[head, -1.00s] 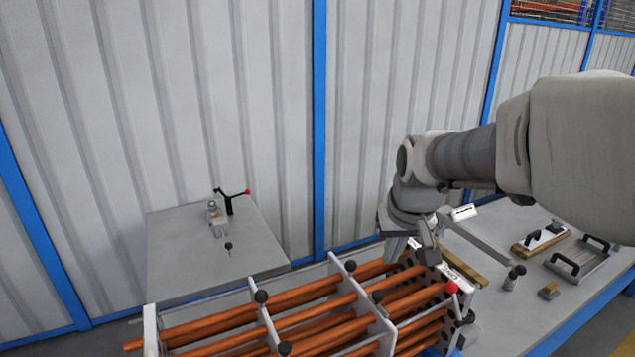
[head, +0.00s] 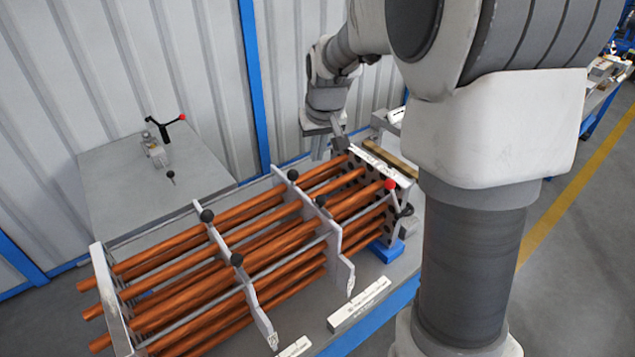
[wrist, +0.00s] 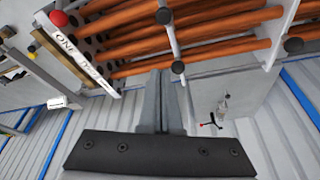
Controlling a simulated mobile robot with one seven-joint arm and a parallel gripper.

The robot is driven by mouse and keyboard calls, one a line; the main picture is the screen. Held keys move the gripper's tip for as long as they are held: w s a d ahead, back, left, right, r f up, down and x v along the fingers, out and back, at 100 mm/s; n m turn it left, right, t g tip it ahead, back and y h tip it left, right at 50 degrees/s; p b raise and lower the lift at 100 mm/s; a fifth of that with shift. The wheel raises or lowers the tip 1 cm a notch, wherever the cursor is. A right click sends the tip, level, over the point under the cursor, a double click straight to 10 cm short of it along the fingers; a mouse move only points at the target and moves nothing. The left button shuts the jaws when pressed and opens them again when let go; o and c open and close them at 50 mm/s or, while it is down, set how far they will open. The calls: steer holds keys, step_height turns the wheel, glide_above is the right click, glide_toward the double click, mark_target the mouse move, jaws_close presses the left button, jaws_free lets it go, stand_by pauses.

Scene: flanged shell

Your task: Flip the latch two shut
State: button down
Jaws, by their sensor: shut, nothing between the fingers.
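A rack of copper-coloured tubes (head: 190,255) stands on the bench, held by upright pale plates. Its right end plate (head: 376,166) carries a lettered strip, which in the wrist view (wrist: 77,55) reads "ONE" and then smaller text I cannot make out. A red knob (head: 390,184) stands by this plate; it also shows in the wrist view (wrist: 58,18). I cannot tell which part is latch two, or its position. My gripper (head: 340,143) is at the far side of the rack near the end plate. Its fingers (wrist: 163,75) are together and empty.
Black knobs (head: 293,174) (head: 207,215) stand along the rack's plates. A grey side table (head: 120,190) at the left holds a small device with a red-tipped lever (head: 165,125). A wooden strip (head: 393,157) lies behind the end plate. A corrugated wall stands behind.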

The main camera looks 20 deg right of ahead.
step_height(320, 180, down, 9)
steer(key=p, duration=0.2)
steer(key=shift+s+f+p, duration=0.2)
steer(key=shift+s+p, duration=0.1)
steer(key=shift+s, duration=0.05)
stand_by(0.5)
steer(key=shift+s, duration=0.1)
steer(key=shift+s+d+b, duration=0.35)
steer(key=shift+s+b, duration=0.05)
steer(key=shift+s, duration=0.4)
steer(key=shift+s+d+b, duration=0.35)
steer(key=shift+s, duration=0.45)
steer(key=v, duration=1.7)
steer(key=shift+r+b, duration=0.2)
steer(key=shift+b, duration=0.2)
